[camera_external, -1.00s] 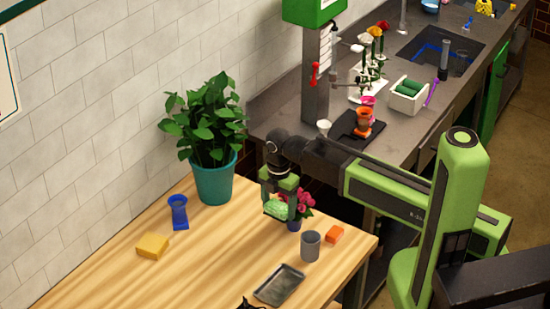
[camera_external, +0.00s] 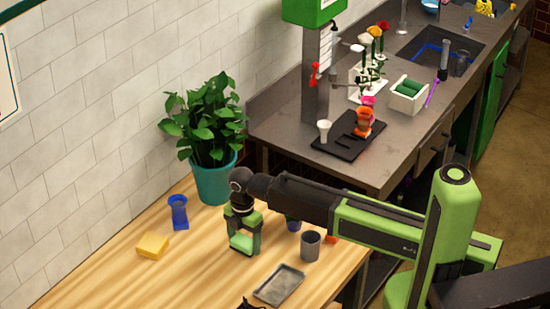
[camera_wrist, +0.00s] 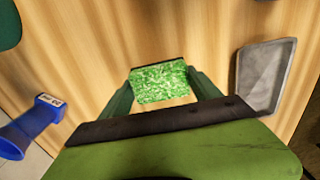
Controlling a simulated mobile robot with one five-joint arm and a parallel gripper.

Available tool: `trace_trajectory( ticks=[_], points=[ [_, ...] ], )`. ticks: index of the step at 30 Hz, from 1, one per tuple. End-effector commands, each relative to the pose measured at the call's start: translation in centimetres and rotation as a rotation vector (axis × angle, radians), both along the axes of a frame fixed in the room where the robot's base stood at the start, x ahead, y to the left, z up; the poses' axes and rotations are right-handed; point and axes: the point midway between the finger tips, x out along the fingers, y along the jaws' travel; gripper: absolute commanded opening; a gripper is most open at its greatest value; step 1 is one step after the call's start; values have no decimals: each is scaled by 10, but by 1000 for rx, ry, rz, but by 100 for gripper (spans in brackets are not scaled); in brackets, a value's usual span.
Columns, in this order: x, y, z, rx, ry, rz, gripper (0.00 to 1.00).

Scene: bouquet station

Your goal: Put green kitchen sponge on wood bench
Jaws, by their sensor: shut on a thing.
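The green kitchen sponge (camera_external: 241,243) is held between the fingers of my gripper (camera_external: 243,246), low over the middle of the wood bench (camera_external: 205,265). In the wrist view the speckled green sponge (camera_wrist: 160,82) sits between my two dark green fingers, with the bench's wood grain around it. My gripper is shut on the sponge. I cannot tell whether the sponge touches the bench top.
A blue vase (camera_external: 179,213) and a yellow sponge (camera_external: 153,245) are to the left. A grey cup (camera_external: 310,245) and a metal tray (camera_external: 279,284) are to the right. A potted plant (camera_external: 212,180) stands behind. The bench's front left is clear.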

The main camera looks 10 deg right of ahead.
Motion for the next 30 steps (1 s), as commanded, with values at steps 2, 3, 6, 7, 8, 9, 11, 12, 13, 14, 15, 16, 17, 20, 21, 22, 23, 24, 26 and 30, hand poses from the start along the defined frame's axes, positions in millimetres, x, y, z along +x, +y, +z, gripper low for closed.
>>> trace_trajectory(
  ticks=[2,3,6,7,8,9,11,12,13,14,15,16,17,20,21,22,23,24,26,30],
  points=[
    [0,0,-22,0,0,0,34],
    [0,0,-23,0,0,0,34],
    [0,0,-19,0,0,0,34],
    [0,0,-19,0,0,0,34],
    [0,0,-18,0,0,0,34],
    [0,0,-18,0,0,0,34],
    [0,0,-19,0,0,0,34],
    [0,0,-21,0,0,0,34],
    [0,0,-23,0,0,0,34],
    [0,0,-24,0,0,0,34],
    [0,0,-22,0,0,0,77],
    [0,0,-21,0,0,0,81],
    [0,0,-21,0,0,0,85],
    [0,0,-21,0,0,0,94],
    [0,0,-21,0,0,0,94],
    [0,0,-21,0,0,0,94],
    [0,0,-21,0,0,0,94],
    [0,0,-21,0,0,0,94],
    [0,0,-21,0,0,0,94],
    [0,0,-18,0,0,0,94]
  ],
)
